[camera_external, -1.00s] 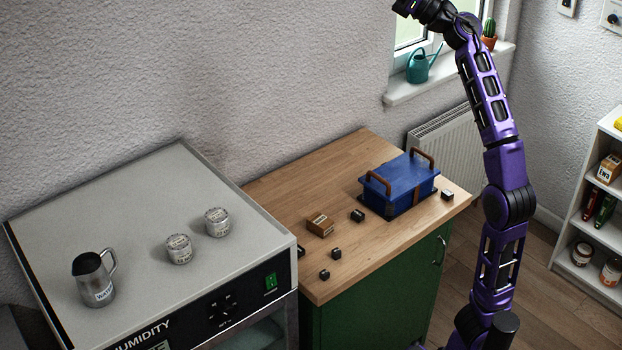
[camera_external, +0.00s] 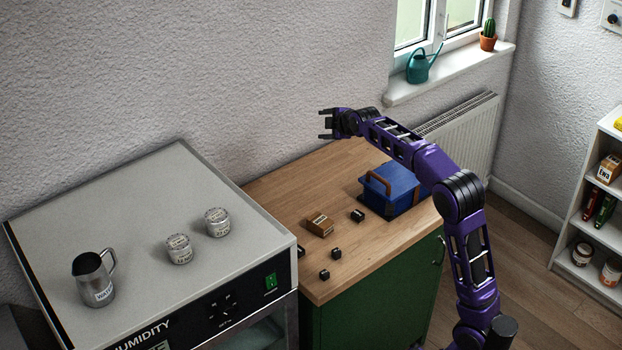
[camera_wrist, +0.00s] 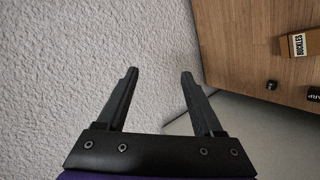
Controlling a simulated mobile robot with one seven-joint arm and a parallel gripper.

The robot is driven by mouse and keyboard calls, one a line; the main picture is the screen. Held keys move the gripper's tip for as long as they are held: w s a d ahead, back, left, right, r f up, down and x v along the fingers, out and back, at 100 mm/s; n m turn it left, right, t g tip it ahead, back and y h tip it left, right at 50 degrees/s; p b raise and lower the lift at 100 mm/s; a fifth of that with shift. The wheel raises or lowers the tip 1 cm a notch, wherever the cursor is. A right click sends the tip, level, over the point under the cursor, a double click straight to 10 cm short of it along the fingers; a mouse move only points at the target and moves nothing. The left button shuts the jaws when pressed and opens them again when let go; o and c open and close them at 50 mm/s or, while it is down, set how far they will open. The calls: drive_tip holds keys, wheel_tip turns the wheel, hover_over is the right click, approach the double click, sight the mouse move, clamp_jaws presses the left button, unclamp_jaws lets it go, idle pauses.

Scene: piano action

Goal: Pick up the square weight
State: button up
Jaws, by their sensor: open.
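Several small dark blocks lie on the wooden counter (camera_external: 285,200). One dark block (camera_external: 357,215) is beside the blue box, and two more, a dark block (camera_external: 336,253) and another dark block (camera_external: 324,274), are near the front left edge. A further one (camera_external: 301,250) is partly hidden by the grey cabinet. I cannot tell which is the square weight. The wrist view shows a small dark cube (camera_wrist: 271,86) and a labelled dark block (camera_wrist: 314,94) at the right. My gripper (camera_external: 322,124) is open and empty, high above the counter's back; its fingers (camera_wrist: 159,76) frame bare wall.
A brown box (camera_external: 320,225), labelled BUCKLES in the wrist view (camera_wrist: 303,45), sits among the blocks. A blue handled box (camera_external: 395,188) stands behind. The grey cabinet (camera_external: 130,215) at left carries two tins (camera_external: 179,249) and a metal jug (camera_external: 93,279).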

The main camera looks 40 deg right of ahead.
drive_tip(key=s+a+f+g+y, duration=0.1)
drive_tip(key=a+f+g+y, duration=0.1)
drive_tip(key=f, duration=0.6)
drive_tip(key=s+a+f+g+y+b, duration=0.1)
drive_tip(key=f+y, duration=0.3)
drive_tip(key=f, duration=0.4)
drive_tip(key=s+a+f+g+y, duration=0.1)
drive_tip(key=a+f+g+y, duration=0.1)
drive_tip(key=f, duration=0.6)
drive_tip(key=shift+a+f+m+g+y, duration=0.15)
drive_tip(key=shift+a+m+g+y, duration=0.25)
drive_tip(key=shift+a+g, duration=0.3)
drive_tip(key=f+y, duration=0.1)
drive_tip(key=d+f+n+y+b, duration=0.1)
drive_tip(key=shift+w+f+g+y, duration=0.1)
drive_tip(key=shift+w+g+y, duration=0.1)
drive_tip(key=shift+g+y, duration=0.2)
drive_tip(key=shift+d+n+y, duration=0.3)
drive_tip(key=shift+y, duration=0.5)
drive_tip(key=x, duration=1.2)
drive_tip(key=shift+w, duration=0.2)
clamp_jaws()
